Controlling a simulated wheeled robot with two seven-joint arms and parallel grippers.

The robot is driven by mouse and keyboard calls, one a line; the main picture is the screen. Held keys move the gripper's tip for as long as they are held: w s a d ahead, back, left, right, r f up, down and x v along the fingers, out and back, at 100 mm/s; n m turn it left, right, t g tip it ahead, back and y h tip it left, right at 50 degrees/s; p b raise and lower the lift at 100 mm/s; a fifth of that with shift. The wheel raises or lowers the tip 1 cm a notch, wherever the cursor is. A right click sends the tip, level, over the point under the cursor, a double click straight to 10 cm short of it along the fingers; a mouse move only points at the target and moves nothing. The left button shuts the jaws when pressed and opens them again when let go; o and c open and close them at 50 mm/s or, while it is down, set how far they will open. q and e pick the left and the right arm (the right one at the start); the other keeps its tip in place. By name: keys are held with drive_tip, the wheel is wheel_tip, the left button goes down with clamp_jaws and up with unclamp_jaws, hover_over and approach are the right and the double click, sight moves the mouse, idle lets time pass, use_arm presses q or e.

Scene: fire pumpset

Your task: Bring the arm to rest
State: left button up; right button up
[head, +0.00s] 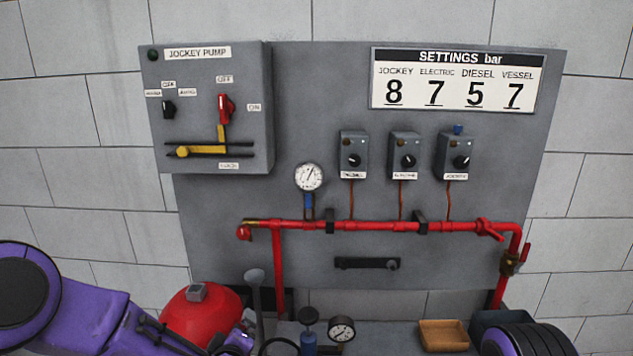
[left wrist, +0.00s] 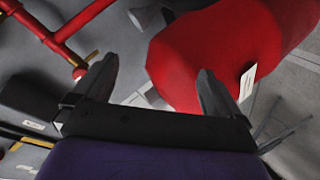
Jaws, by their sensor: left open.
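My left arm (head: 85,310) comes in from the lower left in the head view, low in front of the panel and beside the red vessel (head: 203,318). My left gripper (left wrist: 157,66) shows in the left wrist view with its two dark fingers apart and nothing between them. The red vessel (left wrist: 215,55) lies beyond the fingers there; I cannot tell the gap. Part of my right arm (head: 530,340) shows at the lower right edge in the head view, but its gripper is out of view.
The jockey pump box (head: 255,120) stands out from the grey panel (head: 330,90). The red pipe (head: 360,226) with its gauge (head: 309,177) crosses the panel. Below are a hand pump (head: 309,330), another gauge (head: 341,329) and a tan tray (head: 444,347). Air before the panel's middle looks clear.

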use_arm(q)
drive_tip(key=s+a+f+m+g+b, duration=0.1)
drive_tip(key=s+a+f+m+g, duration=0.15)
drive_tip(key=s+f, duration=0.6)
drive_tip(key=s+a+f+m+g+b, duration=0.1)
drive_tip(key=s+a+f+g, duration=0.15)
drive_tip(key=s+f, duration=0.65)
drive_tip(key=s+a+f+m+g+b, duration=0.1)
drive_tip(key=s+a+f+g, duration=0.1)
drive_tip(key=s+f, duration=0.3)
drive_tip(key=s+a+f+g+b, duration=0.1)
drive_tip(key=s+a+f, duration=0.3)
drive_tip(key=s, duration=1)
drive_tip(key=shift+s+a+f+m+g+y, duration=0.3)
drive_tip(key=shift+f+m+g+y, duration=0.1)
drive_tip(key=shift+f+g, duration=0.55)
drive_tip(key=shift+w, duration=0.1)
